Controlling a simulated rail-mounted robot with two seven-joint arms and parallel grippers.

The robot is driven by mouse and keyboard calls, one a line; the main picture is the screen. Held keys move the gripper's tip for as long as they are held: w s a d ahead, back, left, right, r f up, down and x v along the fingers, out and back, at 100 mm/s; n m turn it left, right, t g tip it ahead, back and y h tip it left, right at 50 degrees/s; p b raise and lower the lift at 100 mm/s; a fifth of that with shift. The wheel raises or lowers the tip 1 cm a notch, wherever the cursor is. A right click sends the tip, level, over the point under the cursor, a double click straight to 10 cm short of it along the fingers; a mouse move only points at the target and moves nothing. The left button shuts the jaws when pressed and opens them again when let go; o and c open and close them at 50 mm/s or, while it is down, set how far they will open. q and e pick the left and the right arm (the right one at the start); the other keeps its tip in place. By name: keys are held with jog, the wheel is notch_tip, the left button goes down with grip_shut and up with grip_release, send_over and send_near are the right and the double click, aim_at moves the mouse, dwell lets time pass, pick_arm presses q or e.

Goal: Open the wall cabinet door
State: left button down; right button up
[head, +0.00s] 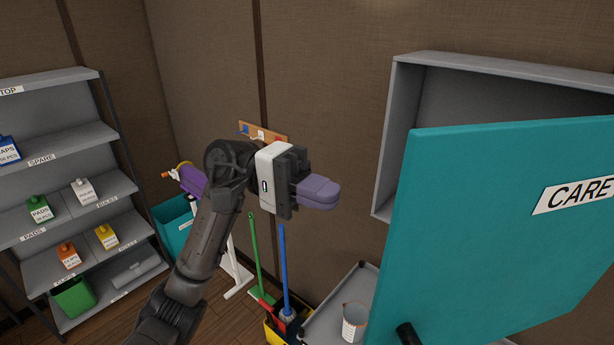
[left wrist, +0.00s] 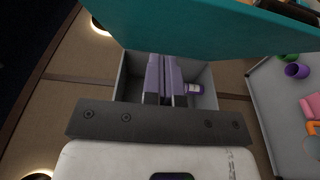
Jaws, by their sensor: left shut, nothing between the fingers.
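The grey wall cabinet (head: 393,140) is on the right in the head view. Its teal door (head: 490,230), lettered CARE, stands partly open, its left edge swung out from the cabinet. A black handle (head: 408,333) shows low on the door. My left gripper (head: 325,192), with purple fingers, is shut and empty, left of the cabinet and apart from the door. In the left wrist view the gripper (left wrist: 165,80) points towards the grey cabinet (left wrist: 207,75), and the teal door (left wrist: 220,30) crosses the top. A bottle (left wrist: 194,89) shows inside. My right gripper is not in view.
A stocked shelf (head: 75,135) is at the far left.

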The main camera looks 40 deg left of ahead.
pick_arm(q)
jog(key=s+d+p, duration=0.2)
jog(key=d+p, duration=0.2)
jog(key=d, duration=0.3)
jog(key=shift+s+d, duration=0.15)
jog(key=shift+d, duration=0.15)
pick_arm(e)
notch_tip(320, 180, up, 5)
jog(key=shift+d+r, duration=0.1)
